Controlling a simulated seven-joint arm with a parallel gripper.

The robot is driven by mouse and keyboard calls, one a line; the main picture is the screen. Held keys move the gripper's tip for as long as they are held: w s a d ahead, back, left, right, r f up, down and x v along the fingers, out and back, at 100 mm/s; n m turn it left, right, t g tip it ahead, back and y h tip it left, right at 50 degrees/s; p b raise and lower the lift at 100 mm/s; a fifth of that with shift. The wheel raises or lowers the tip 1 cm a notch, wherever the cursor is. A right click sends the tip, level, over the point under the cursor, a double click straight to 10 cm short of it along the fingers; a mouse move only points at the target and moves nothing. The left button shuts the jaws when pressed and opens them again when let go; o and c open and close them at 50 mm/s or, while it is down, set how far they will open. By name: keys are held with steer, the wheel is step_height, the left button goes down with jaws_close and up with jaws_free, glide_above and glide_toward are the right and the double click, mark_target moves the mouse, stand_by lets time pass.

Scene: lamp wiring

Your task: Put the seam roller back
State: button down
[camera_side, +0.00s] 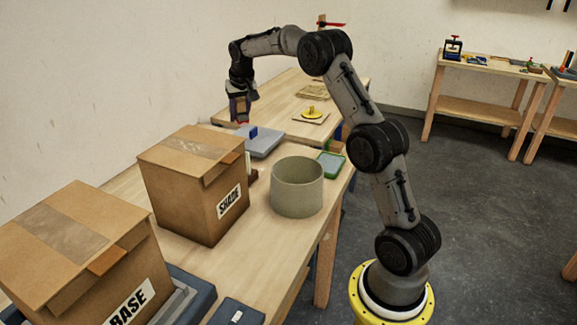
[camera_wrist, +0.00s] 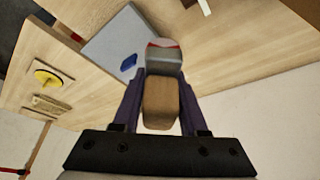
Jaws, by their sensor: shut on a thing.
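The seam roller (camera_wrist: 160,105) has a tan wooden handle and a grey head with a red band. In the wrist view my gripper (camera_wrist: 160,112) is shut on the handle between its two purple fingers, with the head pointing away from the wrist. In the side view my gripper (camera_side: 239,108) points down over the far part of the workbench, and the roller is too small to make out clearly. A grey flat plate (camera_side: 270,143) with a blue block (camera_side: 253,132) on it lies near the gripper. The plate also shows in the wrist view (camera_wrist: 112,38).
The SHADE box (camera_side: 190,190) and BASE box (camera_side: 75,250) stand on the near bench. A grey-green cylinder (camera_side: 297,190), a green tray (camera_side: 330,163) and a yellow piece on a board (camera_side: 311,112) lie to the right.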

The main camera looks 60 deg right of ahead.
steer(key=shift+m, duration=0.4)
steer(key=s+d+f, duration=0.2)
steer(key=s+f, duration=0.1)
steer(key=s, duration=0.1)
steer(key=s+d+f, duration=0.2)
steer(key=s+f, duration=0.2)
steer(key=s+d+f, duration=0.3)
steer(key=s+f, duration=0.1)
steer(key=shift+s, duration=0.35)
steer(key=shift+f, duration=2.2)
steer(key=shift+f, duration=0.2)
steer(key=shift+c, duration=2.2)
jaws_free()
steer(key=shift+r, duration=0.15)
